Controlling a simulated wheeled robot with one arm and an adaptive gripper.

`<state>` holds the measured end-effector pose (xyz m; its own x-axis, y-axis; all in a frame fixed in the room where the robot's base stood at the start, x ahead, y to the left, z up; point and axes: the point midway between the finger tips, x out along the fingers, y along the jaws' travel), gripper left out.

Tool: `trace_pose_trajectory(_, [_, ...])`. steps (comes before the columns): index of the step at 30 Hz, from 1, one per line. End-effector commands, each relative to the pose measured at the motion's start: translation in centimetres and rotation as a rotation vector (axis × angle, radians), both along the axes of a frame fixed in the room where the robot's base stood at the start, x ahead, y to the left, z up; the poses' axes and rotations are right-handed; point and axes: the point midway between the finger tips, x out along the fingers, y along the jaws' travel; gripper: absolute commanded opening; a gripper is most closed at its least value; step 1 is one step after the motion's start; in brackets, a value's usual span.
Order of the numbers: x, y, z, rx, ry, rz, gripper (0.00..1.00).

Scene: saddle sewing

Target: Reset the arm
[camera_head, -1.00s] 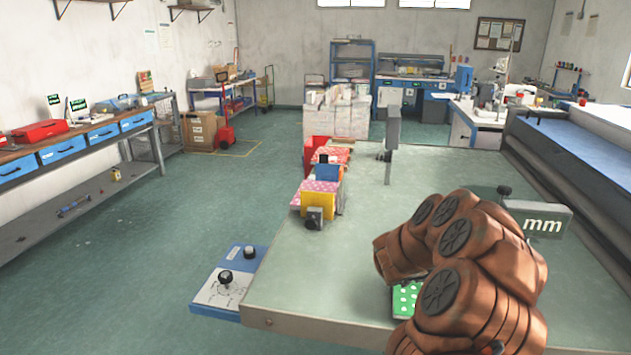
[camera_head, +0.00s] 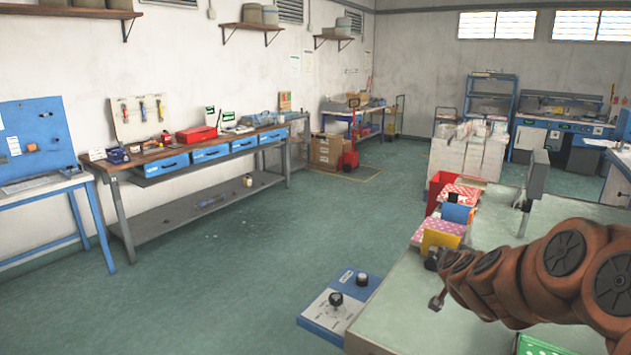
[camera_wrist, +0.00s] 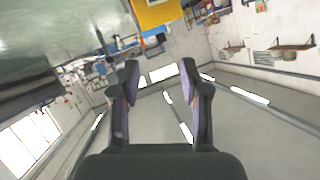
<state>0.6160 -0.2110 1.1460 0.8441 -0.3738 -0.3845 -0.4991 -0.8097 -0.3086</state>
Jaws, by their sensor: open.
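My gripper shows in the wrist view (camera_wrist: 158,85) with its two fingers apart and nothing between them. In the head view my brown arm reaches left over the table's front part, and the small dark gripper end (camera_head: 437,301) shows at its tip, above the near left part of the green-grey table (camera_head: 397,318). It is apart from the coloured items behind it. Part of a green patterned piece (camera_head: 538,345) shows under the arm at the bottom edge; the arm hides the rest.
A yellow piece (camera_head: 440,240), a blue piece (camera_head: 456,213) and a red bin (camera_head: 437,190) line the table's left edge. A grey upright post (camera_head: 533,180) stands behind. A blue control panel (camera_head: 338,302) juts out at the left. The floor (camera_head: 230,270) further left is clear.

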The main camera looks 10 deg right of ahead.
Motion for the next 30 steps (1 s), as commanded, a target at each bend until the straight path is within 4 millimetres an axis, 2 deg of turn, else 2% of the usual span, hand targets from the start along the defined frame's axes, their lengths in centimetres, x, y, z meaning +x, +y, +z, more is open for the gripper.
trace_pose_trajectory(1, [-0.2, 2.7, 0.1, 0.018, 0.023, 0.071, 0.45])
trace_pose_trajectory(6, [-2.5, 11.2, -0.8, 0.076, 0.149, 0.302, 0.45])
trace_pose_trajectory(11, [-7.0, 17.6, -2.2, 0.109, 0.305, 0.482, 0.45])
trace_pose_trajectory(15, [-12.2, 21.6, -3.6, 0.124, 0.464, 0.604, 0.45])
trace_pose_trajectory(18, [-16.6, 23.4, -4.9, 0.128, 0.595, 0.670, 0.45])
trace_pose_trajectory(22, [-22.8, 24.5, -6.3, 0.125, 0.774, 0.725, 0.45])
trace_pose_trajectory(26, [-29.3, 24.3, -7.3, 0.117, 0.962, 0.745, 0.45])
trace_pose_trajectory(30, [-35.7, 23.1, -7.7, 0.107, 1.149, 0.729, 0.45])
